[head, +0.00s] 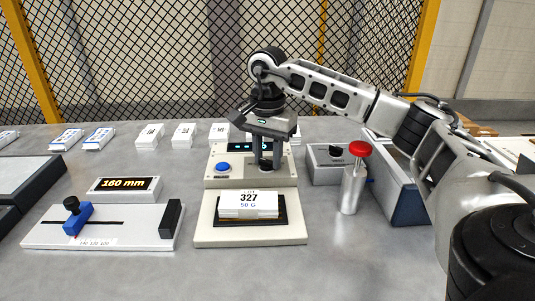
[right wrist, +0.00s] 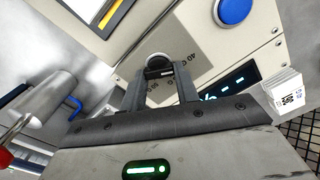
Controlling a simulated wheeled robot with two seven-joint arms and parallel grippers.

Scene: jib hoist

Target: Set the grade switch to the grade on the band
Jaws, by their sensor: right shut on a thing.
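The grade switch is a dark round knob (head: 265,164) on the sloped panel of a light machine (head: 222,183). In the right wrist view the knob (right wrist: 158,64) sits between my fingertips, beside printed marks, one reading 40; the others are partly hidden. My right gripper (head: 266,162) points down and is shut on the knob. Which mark the knob points to cannot be told. My left gripper is not in view.
A blue button (head: 222,167) is left of the knob; a lit display is partly hidden behind my gripper. A red-topped silver cylinder (head: 352,185) and a grey switch box (head: 325,168) stand right. Left are a "160 mm" display (head: 124,189) and a slide gauge (head: 130,233). White packs (head: 150,136) stand behind.

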